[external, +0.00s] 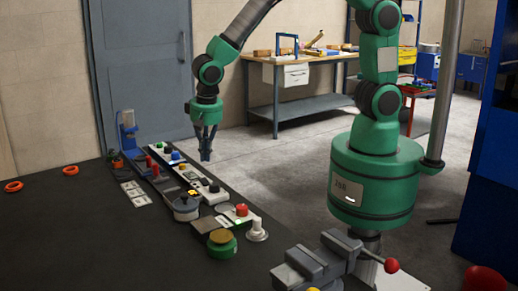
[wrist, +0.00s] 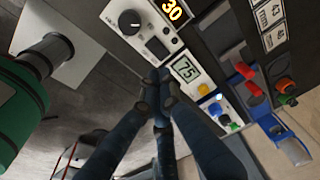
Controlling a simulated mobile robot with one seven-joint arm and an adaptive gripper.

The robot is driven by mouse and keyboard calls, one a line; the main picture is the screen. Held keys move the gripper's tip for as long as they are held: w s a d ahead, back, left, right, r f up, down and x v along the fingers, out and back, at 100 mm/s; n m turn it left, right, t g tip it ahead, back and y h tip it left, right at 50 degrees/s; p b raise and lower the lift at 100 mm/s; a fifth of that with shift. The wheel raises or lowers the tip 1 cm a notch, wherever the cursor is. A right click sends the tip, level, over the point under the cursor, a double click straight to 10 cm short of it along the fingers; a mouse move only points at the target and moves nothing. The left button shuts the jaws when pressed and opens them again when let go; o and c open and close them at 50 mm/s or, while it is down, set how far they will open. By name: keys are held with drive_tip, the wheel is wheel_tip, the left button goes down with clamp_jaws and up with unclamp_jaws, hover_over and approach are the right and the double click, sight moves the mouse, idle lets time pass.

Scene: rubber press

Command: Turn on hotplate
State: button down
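My gripper (external: 206,158) points down over the right side of the row of devices on the dark bench. In the wrist view its dark fingertips (wrist: 158,78) meet with nothing visible between them. In the external view a grey round device (external: 185,207) sits on the bench. I cannot tell for certain which is the hotplate. Contact is unclear.
A red-topped device (external: 240,211), a green round pot (external: 221,244) and a grey vise (external: 315,262) stand nearer the camera. A blue stand (external: 127,130) is at the far end. Orange rings (external: 14,186) lie left. The bench's left part is mostly clear.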

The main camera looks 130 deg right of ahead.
sight(205, 179)
drive_tip(key=f, duration=0.4)
drive_tip(key=d+f, duration=0.1)
drive_tip(key=f, duration=0.1)
drive_tip(key=shift+f+b, duration=0.25)
drive_tip(key=shift+b, duration=0.1)
